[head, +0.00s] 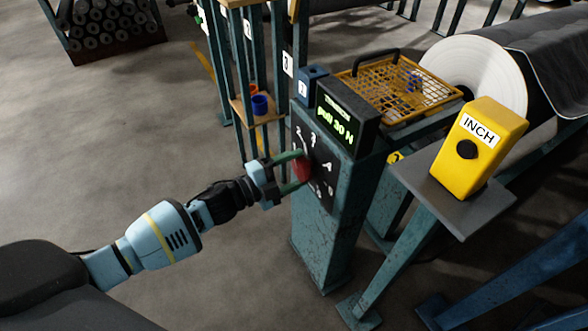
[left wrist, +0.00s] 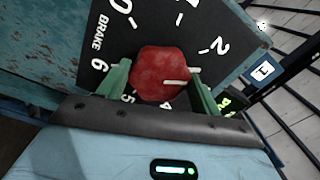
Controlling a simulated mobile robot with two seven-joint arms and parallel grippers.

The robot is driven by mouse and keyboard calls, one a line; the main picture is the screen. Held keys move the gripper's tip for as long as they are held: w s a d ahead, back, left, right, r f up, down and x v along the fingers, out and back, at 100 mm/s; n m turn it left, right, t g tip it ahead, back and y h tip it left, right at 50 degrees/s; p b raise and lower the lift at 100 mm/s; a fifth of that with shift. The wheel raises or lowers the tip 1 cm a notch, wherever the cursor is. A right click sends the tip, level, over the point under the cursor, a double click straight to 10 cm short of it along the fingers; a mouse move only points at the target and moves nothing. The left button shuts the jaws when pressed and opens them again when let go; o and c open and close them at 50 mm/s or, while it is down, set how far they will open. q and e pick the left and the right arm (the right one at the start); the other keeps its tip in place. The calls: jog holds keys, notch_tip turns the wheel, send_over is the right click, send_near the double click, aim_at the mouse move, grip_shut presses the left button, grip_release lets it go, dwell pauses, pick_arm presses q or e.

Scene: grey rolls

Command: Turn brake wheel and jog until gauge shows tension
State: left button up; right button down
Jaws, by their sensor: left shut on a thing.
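The red brake wheel (head: 301,167) sits on a black numbered dial plate on the front of a worn teal post. My left gripper (head: 293,170) is shut on the wheel, with its green fingers on either side. In the left wrist view the red wheel (left wrist: 160,73) has a white pointer line and stands between the fingers; the plate reads BRAKE. The tension gauge (head: 343,118) above the dial glows green and seems to read "pull 30 N". A yellow box labelled INCH (head: 479,146) with a black button (head: 467,149) stands at the right. My right gripper is not in view.
An orange wire basket (head: 372,97) sits behind the gauge. A wooden shelf (head: 241,112) with blue and red cups stands behind my left gripper.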

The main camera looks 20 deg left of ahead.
pick_arm(q)
jog(key=shift+m, duration=0.4)
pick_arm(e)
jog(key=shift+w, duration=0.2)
pick_arm(q)
jog(key=shift+m, duration=0.4)
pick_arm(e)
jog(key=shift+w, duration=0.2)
pick_arm(q)
jog(key=o, duration=0.7)
jog(key=shift+o, duration=1.4)
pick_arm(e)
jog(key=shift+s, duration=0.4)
